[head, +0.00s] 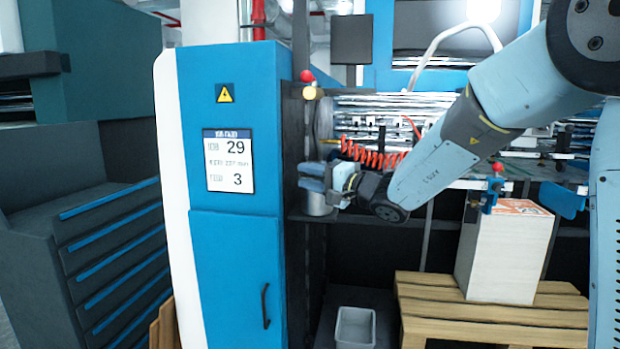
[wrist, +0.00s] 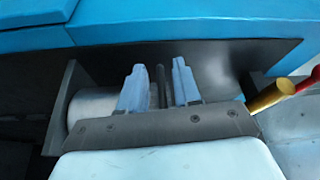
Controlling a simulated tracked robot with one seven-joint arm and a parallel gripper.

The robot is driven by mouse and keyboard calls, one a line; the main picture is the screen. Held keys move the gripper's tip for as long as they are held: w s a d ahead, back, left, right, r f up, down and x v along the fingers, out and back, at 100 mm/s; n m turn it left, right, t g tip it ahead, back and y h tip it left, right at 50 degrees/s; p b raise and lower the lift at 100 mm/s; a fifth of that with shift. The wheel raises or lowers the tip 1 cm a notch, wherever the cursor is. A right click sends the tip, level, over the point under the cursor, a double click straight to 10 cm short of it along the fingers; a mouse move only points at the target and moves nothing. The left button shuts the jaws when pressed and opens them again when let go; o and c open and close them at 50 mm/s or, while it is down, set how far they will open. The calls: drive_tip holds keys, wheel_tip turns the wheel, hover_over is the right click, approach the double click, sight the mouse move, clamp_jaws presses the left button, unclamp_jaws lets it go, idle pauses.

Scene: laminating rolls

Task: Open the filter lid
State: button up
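The likely filter is a silvery metal cylinder (head: 315,203) in a dark recess at the right side of the blue cabinet. It also shows in the wrist view, left of the fingers (wrist: 92,106). My gripper (head: 312,177) is at the top of this cylinder, close to the cabinet side. In the wrist view, the two blue-grey fingers of my gripper (wrist: 159,84) stand apart. A thin dark bar (wrist: 161,88), perhaps the lid's handle, lies between them with a narrow gap on each side. The lid itself is mostly hidden by my gripper.
The blue cabinet (head: 236,130) stands just left of my gripper. Red (head: 307,76) and yellow (head: 310,93) knobs sit above it. A red coiled hose (head: 365,154) hangs behind. A pallet (head: 480,320) with a white stack (head: 503,250) and a grey bin (head: 356,327) are below.

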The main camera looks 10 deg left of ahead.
clamp_jaws()
idle(0.3)
drive_tip(key=shift+r, duration=0.3)
